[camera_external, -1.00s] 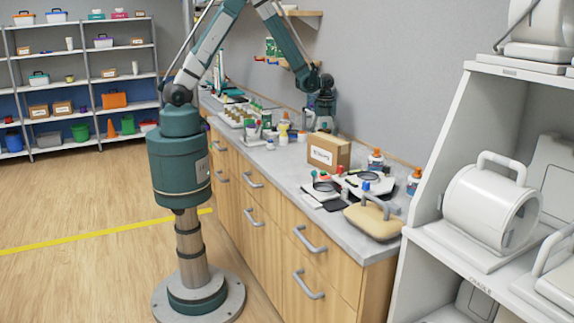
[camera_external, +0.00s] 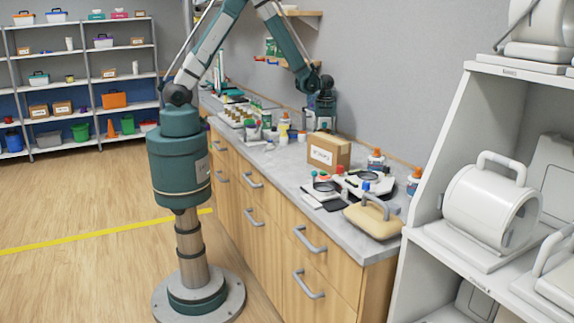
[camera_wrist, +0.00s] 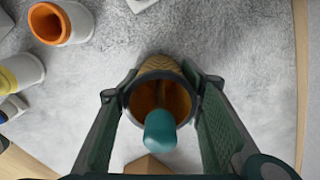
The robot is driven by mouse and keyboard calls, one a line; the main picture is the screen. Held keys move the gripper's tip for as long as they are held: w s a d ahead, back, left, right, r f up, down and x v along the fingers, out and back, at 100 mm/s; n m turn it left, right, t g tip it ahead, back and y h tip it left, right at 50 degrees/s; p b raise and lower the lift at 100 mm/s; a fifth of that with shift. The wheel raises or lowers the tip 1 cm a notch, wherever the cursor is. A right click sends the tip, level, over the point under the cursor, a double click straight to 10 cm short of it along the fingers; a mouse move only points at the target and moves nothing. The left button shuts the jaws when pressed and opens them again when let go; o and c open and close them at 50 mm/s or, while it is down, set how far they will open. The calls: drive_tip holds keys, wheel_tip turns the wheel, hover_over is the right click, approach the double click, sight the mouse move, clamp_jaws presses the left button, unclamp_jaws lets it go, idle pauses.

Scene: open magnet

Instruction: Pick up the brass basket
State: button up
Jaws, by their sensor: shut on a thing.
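The brass basket (camera_wrist: 160,68) shows in the wrist view as a round, gold-brown vessel with a dark, open mouth facing the camera. My gripper (camera_wrist: 164,108) has one dark green finger pad on each side of it, and both press against its walls. A rounded teal piece (camera_wrist: 160,131) covers part of the mouth; I cannot tell what it is. In the external view my gripper (camera_external: 320,118) points down over the worktop at the back, near the wall. The basket cannot be made out there, and I cannot tell whether it touches the worktop.
In the wrist view, an orange-rimmed cup (camera_wrist: 48,23) and a yellow-and-white container (camera_wrist: 21,71) stand to the left. Grey worktop to the right is clear. In the external view, a cardboard box (camera_external: 329,151) and several bottles stand near my gripper.

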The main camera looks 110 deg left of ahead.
drive_tip(key=shift+r, duration=0.1)
drive_tip(key=shift+r+b, duration=0.3)
drive_tip(key=shift+r, duration=4.6)
